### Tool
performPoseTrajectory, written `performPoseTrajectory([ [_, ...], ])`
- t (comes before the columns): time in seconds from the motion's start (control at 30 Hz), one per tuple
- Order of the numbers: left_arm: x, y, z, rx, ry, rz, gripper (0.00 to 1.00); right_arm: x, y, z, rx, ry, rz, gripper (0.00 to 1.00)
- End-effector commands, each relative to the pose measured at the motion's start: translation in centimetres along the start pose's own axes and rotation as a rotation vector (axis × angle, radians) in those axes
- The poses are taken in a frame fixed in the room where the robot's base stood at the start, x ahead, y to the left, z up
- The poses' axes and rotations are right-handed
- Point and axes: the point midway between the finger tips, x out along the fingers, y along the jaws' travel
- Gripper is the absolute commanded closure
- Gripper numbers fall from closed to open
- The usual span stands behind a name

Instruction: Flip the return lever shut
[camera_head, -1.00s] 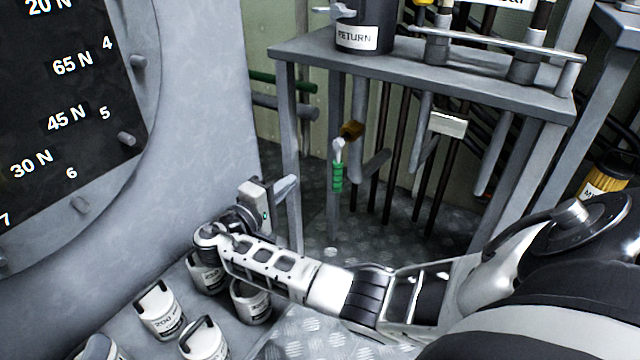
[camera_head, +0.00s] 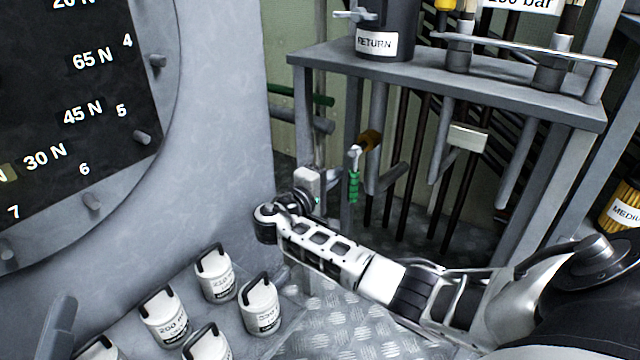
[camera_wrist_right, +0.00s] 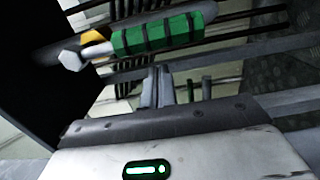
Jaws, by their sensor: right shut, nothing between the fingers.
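The return lever, a metal arm with a green ribbed grip (camera_head: 354,185), hangs down from a brass-coloured valve body (camera_head: 370,140) under the bench. In the right wrist view the green grip (camera_wrist_right: 165,35) lies across the top, beyond my right gripper's fingertips (camera_wrist_right: 165,88). My right gripper (camera_head: 326,196) is just left of the grip and a little lower in the head view. Its fingers are shut and empty, mostly hidden behind the hand in the head view. I see no clear contact with the lever. My left gripper is not in view.
A grey bench (camera_head: 450,78) carries a dark container labelled RETURN (camera_head: 385,22). Its legs and several vertical pipes stand around the lever. A large dial panel (camera_head: 215,130) fills the left. Several white weights (camera_head: 262,305) stand lower left. Tread-plate floor (camera_head: 340,320) is open below my arm.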

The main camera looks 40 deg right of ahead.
Motion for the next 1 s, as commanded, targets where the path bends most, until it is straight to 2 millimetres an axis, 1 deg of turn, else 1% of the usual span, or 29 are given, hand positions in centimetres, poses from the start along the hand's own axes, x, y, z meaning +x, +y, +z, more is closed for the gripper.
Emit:
performPoseTrajectory([
  [0.1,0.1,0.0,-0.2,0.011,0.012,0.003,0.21,-0.4,0.1,1.3,0.001,-0.001,0.003,1.0],
  [0.3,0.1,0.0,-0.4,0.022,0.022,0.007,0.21,-0.7,0.2,2.2,0.0,-0.001,0.002,1.0],
  [0.83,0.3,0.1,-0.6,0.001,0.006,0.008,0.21,-1.0,0.3,2.2,-0.021,0.003,0.002,1.0],
  [0.87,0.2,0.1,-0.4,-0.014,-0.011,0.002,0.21,-1.1,0.3,2.1,-0.029,0.005,0.002,1.0],
  [0.9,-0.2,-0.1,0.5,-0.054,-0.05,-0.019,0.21,-1.1,0.2,2.1,-0.04,0.008,0.002,1.0],
  [0.93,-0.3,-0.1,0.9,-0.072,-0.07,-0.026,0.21,-1.2,0.2,2.1,-0.046,0.009,0.003,1.0],
  [1.0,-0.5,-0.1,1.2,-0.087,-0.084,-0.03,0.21,-1.2,0.1,2.1,-0.056,0.01,0.004,1.0],
])
